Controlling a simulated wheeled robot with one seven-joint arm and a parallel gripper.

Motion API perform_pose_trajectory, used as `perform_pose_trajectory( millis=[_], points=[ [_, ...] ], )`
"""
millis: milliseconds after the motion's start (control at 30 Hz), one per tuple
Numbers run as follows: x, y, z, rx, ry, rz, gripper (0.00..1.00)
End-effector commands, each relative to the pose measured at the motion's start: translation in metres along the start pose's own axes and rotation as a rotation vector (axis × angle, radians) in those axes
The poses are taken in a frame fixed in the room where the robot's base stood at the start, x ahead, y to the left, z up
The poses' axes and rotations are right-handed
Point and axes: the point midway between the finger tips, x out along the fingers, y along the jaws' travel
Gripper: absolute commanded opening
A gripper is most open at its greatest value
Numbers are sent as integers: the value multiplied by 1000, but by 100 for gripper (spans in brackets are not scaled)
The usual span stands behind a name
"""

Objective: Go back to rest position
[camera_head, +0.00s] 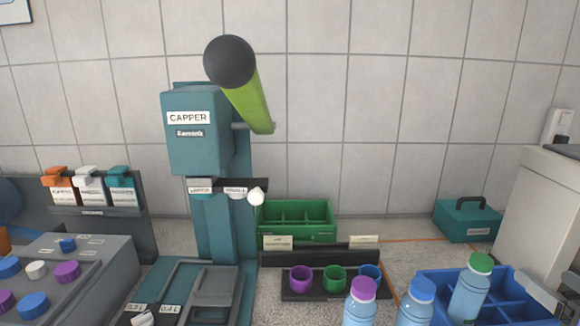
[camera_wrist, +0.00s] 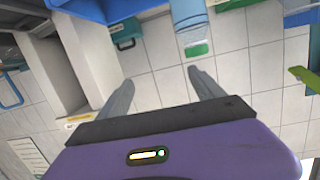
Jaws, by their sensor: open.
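My gripper (camera_wrist: 163,95) shows in the wrist view, with its two grey fingers spread apart and nothing between them. Its purple body fills the bottom of that view. The wrist view is upside down, with the tiled wall behind the fingers. The teal capper (camera_head: 195,134) stands left of centre in the head view, with a green lever ending in a dark round knob (camera_head: 230,62).
A blue crate (camera_head: 432,277) at the lower right holds bottles, one with a green cap (camera_head: 481,263). A cup rack (camera_head: 300,293), a green divided box (camera_head: 330,209) and a teal case (camera_head: 468,219) stand on the counter. A grey panel (camera_head: 90,257) with coloured knobs is at left.

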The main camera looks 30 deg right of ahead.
Motion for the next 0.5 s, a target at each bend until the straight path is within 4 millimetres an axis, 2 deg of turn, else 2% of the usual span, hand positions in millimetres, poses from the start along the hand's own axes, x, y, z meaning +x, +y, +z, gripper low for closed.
perform_pose_trajectory(
  millis=[67,167,367,500],
  points=[
    [2,10,1,42,56,83,77],
    [6,5,10,78,115,149,77],
    [1,-44,44,83,186,172,77],
    [-14,-92,70,55,212,120,77]
  ],
)
